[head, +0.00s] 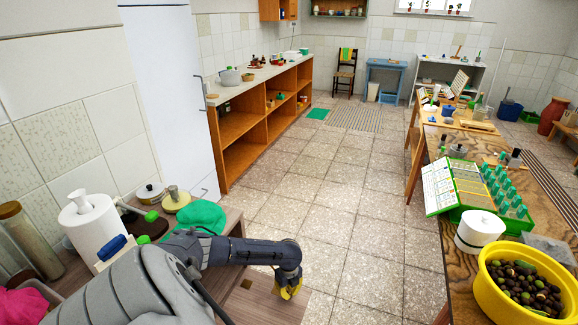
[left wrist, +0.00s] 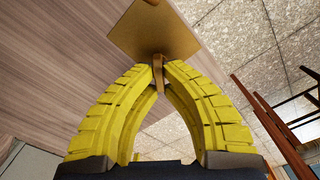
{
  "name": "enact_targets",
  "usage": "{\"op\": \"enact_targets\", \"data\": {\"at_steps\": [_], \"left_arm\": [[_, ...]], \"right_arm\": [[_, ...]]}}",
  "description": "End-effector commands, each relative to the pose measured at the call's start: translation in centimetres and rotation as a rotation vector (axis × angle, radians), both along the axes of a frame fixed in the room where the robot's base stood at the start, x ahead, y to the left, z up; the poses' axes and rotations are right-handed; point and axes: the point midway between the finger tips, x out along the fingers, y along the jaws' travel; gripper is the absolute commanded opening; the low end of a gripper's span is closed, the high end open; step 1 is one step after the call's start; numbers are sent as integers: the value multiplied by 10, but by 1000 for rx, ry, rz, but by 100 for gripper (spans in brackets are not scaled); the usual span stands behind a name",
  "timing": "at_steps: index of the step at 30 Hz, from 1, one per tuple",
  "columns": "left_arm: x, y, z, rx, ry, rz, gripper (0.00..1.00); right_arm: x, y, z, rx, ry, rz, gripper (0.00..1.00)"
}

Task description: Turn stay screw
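My left gripper (head: 289,291) reaches out past the edge of the wooden table (head: 236,222) at the lower middle of the head view, its yellow fingers pointing down. In the left wrist view the yellow fingertips (left wrist: 158,70) meet on both sides of a thin brown upright tab, which I take for the stay screw (left wrist: 158,76). The tab stands against a flat tan plate (left wrist: 155,28) by the wood-grain surface. The fingers look shut on the tab; its far end is hidden. In the head view the arm hides the tab. My right gripper is not in view.
On the left table stand a paper towel roll (head: 92,228), a green cloth (head: 201,217) and lidded pots. A yellow bowl of olives (head: 492,300), a white pot (head: 479,232) and a green rack (head: 489,195) stand on the right table. Tiled floor lies open between.

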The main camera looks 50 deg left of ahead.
Motion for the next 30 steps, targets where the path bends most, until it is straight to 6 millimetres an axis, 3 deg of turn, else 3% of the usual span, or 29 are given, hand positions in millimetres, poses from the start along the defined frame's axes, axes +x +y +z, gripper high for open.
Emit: {"op": "enact_targets", "data": {"at_steps": [21,22,27,30], "left_arm": [[-1,0,-1,0,2,-64,0],[-1,0,-1,0,2,-64,11],[-1,0,0,0,1,-63,30],[-1,0,0,0,1,-63,31]], "right_arm": [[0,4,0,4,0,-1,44],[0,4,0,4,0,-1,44],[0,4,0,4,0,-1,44],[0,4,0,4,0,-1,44]]}}
